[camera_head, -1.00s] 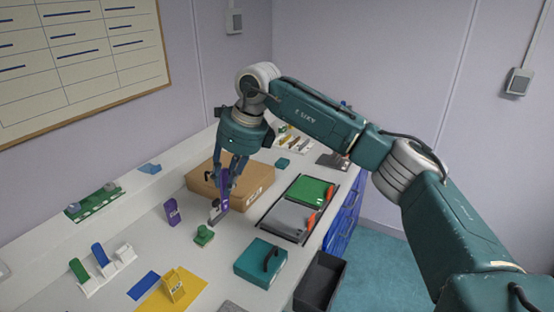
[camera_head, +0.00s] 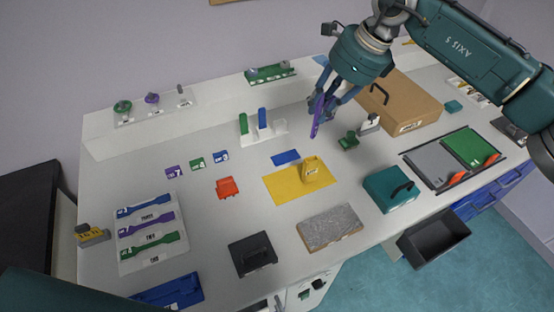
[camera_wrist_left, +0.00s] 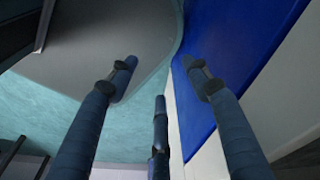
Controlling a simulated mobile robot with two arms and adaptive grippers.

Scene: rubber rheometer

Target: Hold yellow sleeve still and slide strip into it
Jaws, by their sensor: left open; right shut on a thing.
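The yellow sleeve (camera_head: 311,171) stands upright on a yellow mat (camera_head: 283,190) at the middle of the bench. My right gripper (camera_head: 322,107) is shut on a narrow purple strip (camera_head: 316,125), which hangs roughly upright, above and behind the sleeve and apart from it in the head view. My left gripper (camera_wrist_left: 158,68) is open, with nothing between its fingers, in the left wrist view. It is outside the head view; only part of my left arm shows at the lower left. The sleeve does not show in the left wrist view.
A blue flat piece (camera_head: 286,157) lies behind the mat, a grey slab (camera_head: 330,228) in front. A green block (camera_head: 348,141) and grey stand (camera_head: 370,123) are right of the sleeve. A teal case (camera_head: 391,190) stands further right. A blue surface (camera_wrist_left: 235,70) is close to my left gripper.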

